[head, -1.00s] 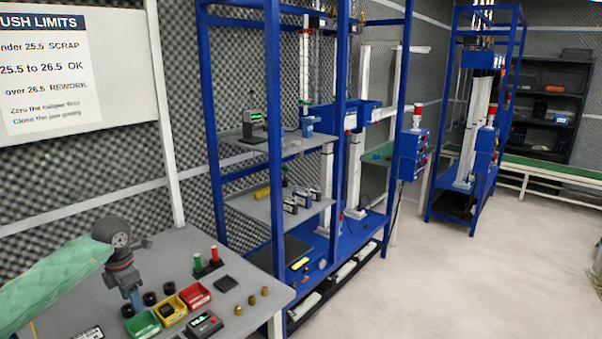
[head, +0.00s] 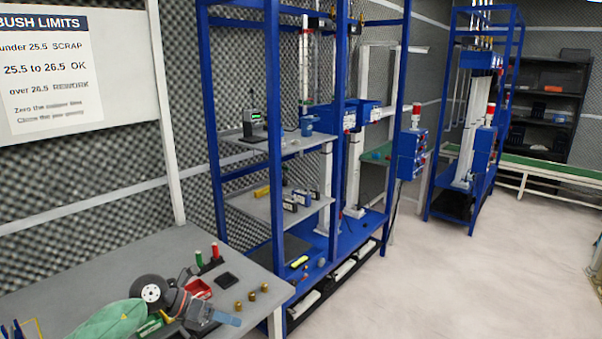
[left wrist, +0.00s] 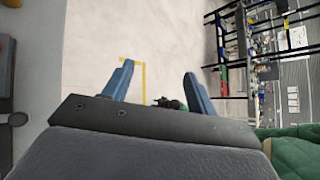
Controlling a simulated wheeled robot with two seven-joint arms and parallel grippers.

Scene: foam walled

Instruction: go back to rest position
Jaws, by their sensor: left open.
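My left gripper (head: 222,318) is low at the front of the grey bench, its blue fingers pointing right. In the left wrist view the gripper (left wrist: 157,85) shows its two blue fingers spread wide with nothing between them, and pale floor beyond. The green-sleeved left arm (head: 108,321) comes in from the lower left and, with the wrist, hides most of the small bins. My right gripper is in neither view now.
The grey bench (head: 95,270) holds a red bin (head: 198,288), a green bin (head: 150,326), several brass bushes (head: 251,296), and red and green upright pieces (head: 214,250). A blue rack (head: 275,150) stands behind. The floor (head: 450,275) at right is clear.

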